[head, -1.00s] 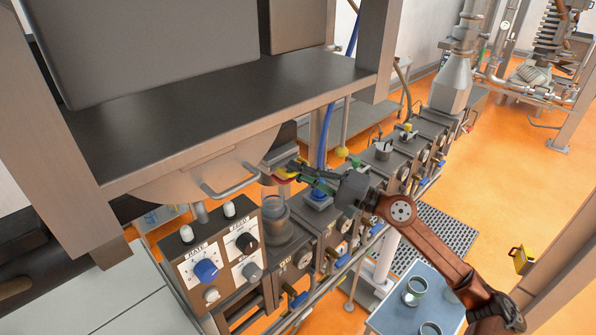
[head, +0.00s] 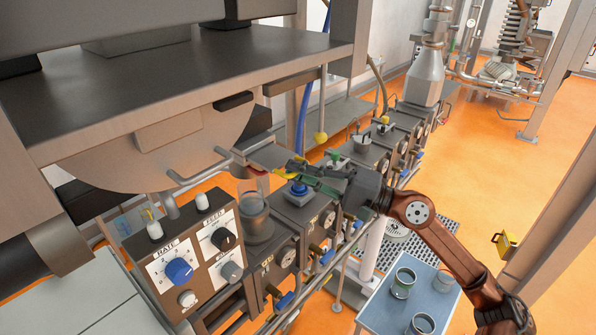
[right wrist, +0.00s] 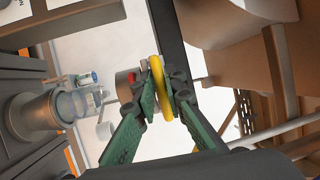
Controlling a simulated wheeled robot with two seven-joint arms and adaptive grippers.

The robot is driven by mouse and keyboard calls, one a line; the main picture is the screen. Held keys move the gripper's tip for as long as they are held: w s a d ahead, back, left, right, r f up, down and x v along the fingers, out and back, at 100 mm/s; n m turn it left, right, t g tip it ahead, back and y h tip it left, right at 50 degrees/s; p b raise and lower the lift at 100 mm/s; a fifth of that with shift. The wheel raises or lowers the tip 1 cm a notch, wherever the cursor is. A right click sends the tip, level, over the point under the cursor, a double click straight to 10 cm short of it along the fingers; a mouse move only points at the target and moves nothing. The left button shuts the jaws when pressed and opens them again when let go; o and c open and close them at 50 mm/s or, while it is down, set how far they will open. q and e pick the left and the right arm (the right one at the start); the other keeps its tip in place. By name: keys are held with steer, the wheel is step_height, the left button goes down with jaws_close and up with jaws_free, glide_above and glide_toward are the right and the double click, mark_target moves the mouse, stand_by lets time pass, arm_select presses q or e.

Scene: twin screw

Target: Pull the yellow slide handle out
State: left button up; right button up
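The yellow slide handle (head: 285,173) is at the end of a flat metal slide (head: 268,157) that sticks out from under the hopper (head: 150,150). My right gripper (head: 294,171) reaches it from the right. In the right wrist view, the yellow handle (right wrist: 158,72) is a ring-like bar between the green finger pads of my right gripper (right wrist: 160,102). The fingers look closed on it from both sides. A red part (right wrist: 130,78) shows beside the handle. My left gripper is not in view.
A control box with knobs (head: 178,270) and a glass cylinder (head: 254,213) stand below the handle. A blue table with cups (head: 403,283) is near my right arm. The orange floor (head: 480,150) to the right is mostly open.

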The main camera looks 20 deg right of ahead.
steer(key=o, duration=0.3)
steer(key=shift+s+d, duration=0.15)
steer(key=shift+o, duration=0.3)
steer(key=v, duration=1.1)
steer(key=shift+d, duration=0.3)
steer(key=shift+s+f, duration=0.1)
